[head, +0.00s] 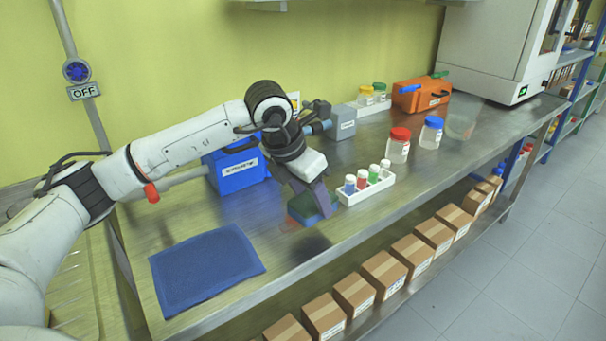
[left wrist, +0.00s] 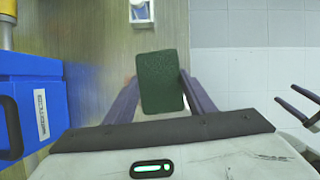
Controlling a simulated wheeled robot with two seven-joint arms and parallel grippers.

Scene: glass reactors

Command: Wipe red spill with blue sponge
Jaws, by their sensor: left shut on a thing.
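The sponge (head: 301,208), blue at its sides with a dark green top, is between the fingers of my left gripper (head: 311,207). It is low at the steel bench top, and I cannot tell whether it touches. The left wrist view shows its green face (left wrist: 160,80) between the purple-grey fingers. A faint red patch (head: 291,222) shows at the sponge's near left edge; most of any spill there is hidden by sponge and gripper. Two dark, separated fingers at the right edge of the left wrist view look like my right gripper (left wrist: 296,106), open and empty over the floor side.
A blue mat (head: 205,268) lies on the bench to the left. A blue box (head: 236,168) stands behind my gripper. A white rack (head: 367,189) of small capped vials stands close to its right. Red-capped (head: 398,148) and blue-capped (head: 431,133) jars stand farther right.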

